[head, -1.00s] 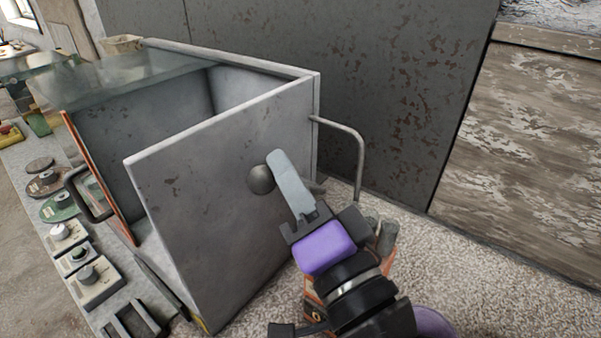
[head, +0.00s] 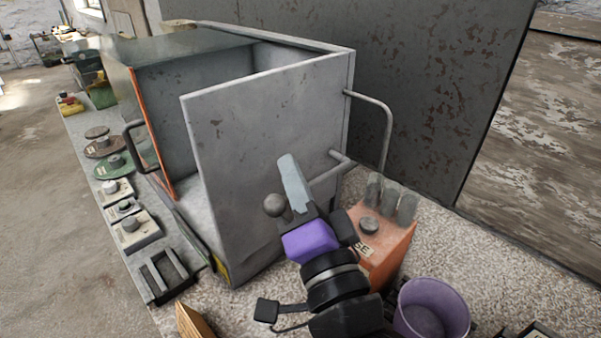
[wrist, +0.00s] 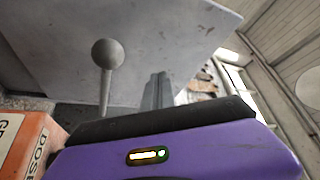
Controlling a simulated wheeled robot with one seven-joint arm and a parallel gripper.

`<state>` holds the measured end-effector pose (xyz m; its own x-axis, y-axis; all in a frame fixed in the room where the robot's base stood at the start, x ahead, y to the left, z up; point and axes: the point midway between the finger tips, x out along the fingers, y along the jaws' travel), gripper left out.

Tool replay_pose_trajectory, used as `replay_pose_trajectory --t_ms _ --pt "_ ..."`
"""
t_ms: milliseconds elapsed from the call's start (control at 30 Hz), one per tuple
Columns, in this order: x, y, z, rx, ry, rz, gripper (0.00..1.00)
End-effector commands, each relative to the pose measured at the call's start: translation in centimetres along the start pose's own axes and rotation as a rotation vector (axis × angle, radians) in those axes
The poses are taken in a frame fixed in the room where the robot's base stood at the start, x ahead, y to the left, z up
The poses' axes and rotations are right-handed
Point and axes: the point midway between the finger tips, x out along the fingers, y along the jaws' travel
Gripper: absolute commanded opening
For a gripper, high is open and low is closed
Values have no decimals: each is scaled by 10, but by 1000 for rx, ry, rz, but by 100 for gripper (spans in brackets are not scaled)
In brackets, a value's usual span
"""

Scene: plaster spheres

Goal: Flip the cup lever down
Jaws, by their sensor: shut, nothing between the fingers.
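The lever is a grey rod (head: 328,173) with a round grey ball knob (head: 275,205). The rod comes from the right edge of the large grey metal box and slants down left toward the knob; my fingers hide part of it. In the wrist view the ball knob (wrist: 107,53) stands left of my fingers. My gripper (head: 289,162), with light grey fingers and a purple body, is shut and empty. Its fingers cross in front of the rod, just right of the knob. I cannot tell whether they touch it. It also shows in the wrist view (wrist: 157,88).
The grey box (head: 235,150) has its flat panel facing me and a bent handle (head: 388,130) at right. An orange box (head: 385,245) with a knob and grey cylinders stands right of my gripper. A purple bucket (head: 432,308) is at front right. Several dials (head: 115,163) line the left.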

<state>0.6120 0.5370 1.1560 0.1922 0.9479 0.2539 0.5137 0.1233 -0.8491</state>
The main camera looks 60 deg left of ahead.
Motion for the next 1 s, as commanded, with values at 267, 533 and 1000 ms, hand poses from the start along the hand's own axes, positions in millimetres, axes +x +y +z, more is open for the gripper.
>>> replay_pose_trajectory --t_ms 267,533,1000 --pt "-8 17 14 0 0 0 0" --pt "-11 24 18 0 1 0 0" --pt "-11 24 19 0 0 0 0"
